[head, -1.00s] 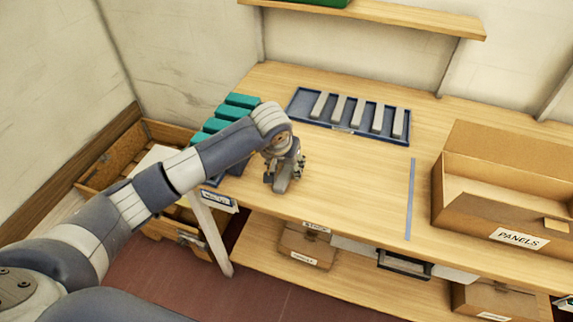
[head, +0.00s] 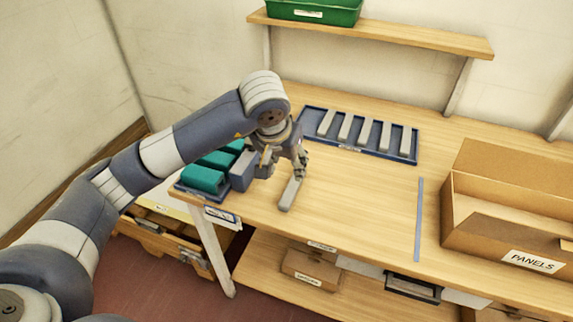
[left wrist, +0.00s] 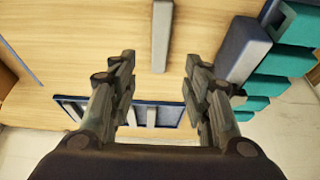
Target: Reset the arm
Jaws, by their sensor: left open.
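My left gripper (head: 284,160) hangs above the left part of the wooden bench, open and empty. A grey bar (head: 291,193) lies flat on the bench just below and in front of it, apart from the fingers. In the left wrist view the two fingers (left wrist: 158,78) are spread wide, and the grey bar (left wrist: 161,38) lies beyond them. My left arm reaches in from the left and hides part of the bench's left end. My right gripper is not seen.
A blue tray (head: 412,161) with several grey bars lies at the back. Teal blocks (head: 203,178) and a blue-grey block (head: 243,172) stand at the left end. A blue strip (head: 419,220) and an open PANELS box (head: 490,238) are at the right. A shelf (head: 400,39) hangs above.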

